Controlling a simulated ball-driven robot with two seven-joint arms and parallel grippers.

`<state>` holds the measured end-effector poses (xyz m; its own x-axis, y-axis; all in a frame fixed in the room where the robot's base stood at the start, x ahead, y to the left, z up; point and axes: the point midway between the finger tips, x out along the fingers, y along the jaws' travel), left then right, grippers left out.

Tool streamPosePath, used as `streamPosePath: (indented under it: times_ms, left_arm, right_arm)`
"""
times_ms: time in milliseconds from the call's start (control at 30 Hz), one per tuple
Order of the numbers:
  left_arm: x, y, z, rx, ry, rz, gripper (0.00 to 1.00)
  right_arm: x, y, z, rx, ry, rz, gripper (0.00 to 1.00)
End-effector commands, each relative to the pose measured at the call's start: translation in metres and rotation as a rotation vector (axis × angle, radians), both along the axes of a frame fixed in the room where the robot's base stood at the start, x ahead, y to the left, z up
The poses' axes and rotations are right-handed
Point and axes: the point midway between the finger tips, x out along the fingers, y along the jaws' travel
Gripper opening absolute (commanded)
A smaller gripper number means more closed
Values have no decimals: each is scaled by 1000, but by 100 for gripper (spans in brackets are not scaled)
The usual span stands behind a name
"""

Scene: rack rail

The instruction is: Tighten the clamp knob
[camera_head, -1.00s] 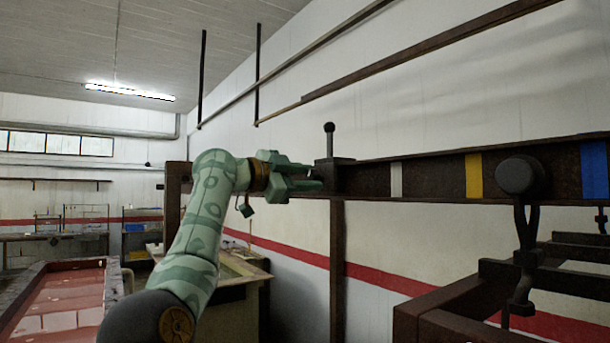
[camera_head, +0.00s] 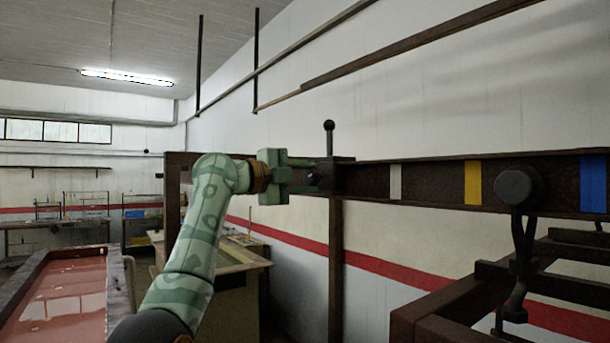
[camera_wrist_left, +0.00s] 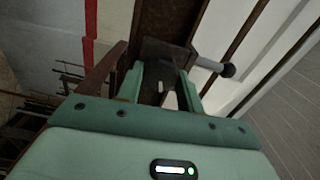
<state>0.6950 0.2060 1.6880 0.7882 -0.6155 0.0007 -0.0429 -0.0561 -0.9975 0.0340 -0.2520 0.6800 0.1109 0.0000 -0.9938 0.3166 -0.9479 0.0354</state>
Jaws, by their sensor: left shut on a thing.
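A dark clamp block (camera_head: 336,175) sits on the brown rail, with an upright ball-topped lever (camera_head: 329,140) on its top. A small dark clamp knob (camera_head: 313,179) shows at the block's left side, mostly hidden by my fingers. My green left gripper (camera_head: 306,170) reaches it from the left and is shut on it. In the left wrist view, my two fingers (camera_wrist_left: 162,75) stand on either side of the dark knob (camera_wrist_left: 152,88), against the block (camera_wrist_left: 160,50). The lever (camera_wrist_left: 208,64) sticks out to the right there. My right gripper is not in view.
The rail carries grey, yellow (camera_head: 473,183) and blue stripes. A round black piece (camera_head: 519,186) with a hook hangs on it at the right. Dark frame beams (camera_head: 440,310) stand lower right. A red-topped table (camera_head: 70,300) is at lower left.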

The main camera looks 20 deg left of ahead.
Motion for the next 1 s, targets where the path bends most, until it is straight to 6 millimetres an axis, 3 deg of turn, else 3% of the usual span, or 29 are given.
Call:
streamPosePath:
  times_ms: [500,533,600,1000]
  left_arm:
    - [1,0,-3,18,-6,0,14]
    - [1,0,-3,18,-6,0,42]
    - [1,0,-3,17,-6,0,59]
    - [-7,8,-3,15,-12,2,59]
  right_arm:
    - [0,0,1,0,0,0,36]
    - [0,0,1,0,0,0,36]
    - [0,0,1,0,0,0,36]
    - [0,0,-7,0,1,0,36]
